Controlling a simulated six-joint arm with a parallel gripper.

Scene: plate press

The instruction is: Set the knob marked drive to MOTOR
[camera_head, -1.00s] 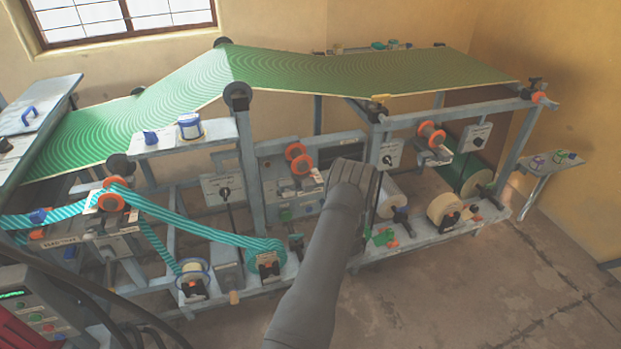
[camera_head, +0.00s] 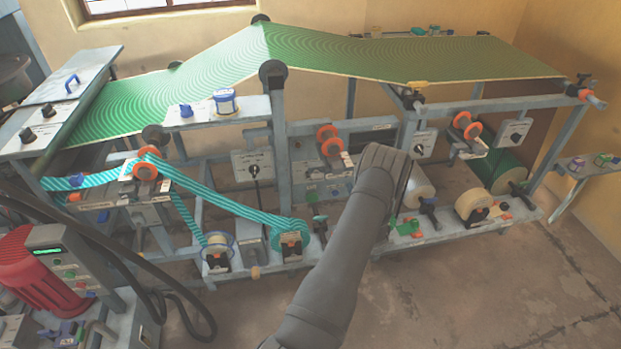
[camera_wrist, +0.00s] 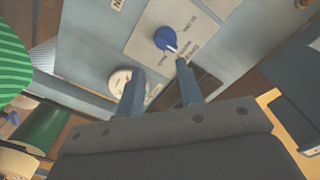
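In the wrist view a blue knob (camera_wrist: 166,38) with a white pointer sits on a pale label plate (camera_wrist: 190,22). Its pointer aims toward the lower right of the picture. Small lettering surrounds it, too small and tilted to read surely, so I cannot tell whether this is the drive knob. My gripper (camera_wrist: 160,85) is open and empty. Its two fingers are apart, just below the knob in the picture and seemingly not touching it. In the head view my gripper's hand (camera_head: 384,168) is in front of the machine's middle, its fingertips hidden.
A round pale part (camera_wrist: 120,82) is near the left finger. Black knobs on plates stand left (camera_head: 254,169) and right (camera_head: 423,143) of my arm, with more on the left cabinet (camera_head: 48,110). A green web (camera_head: 370,58) spans the top.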

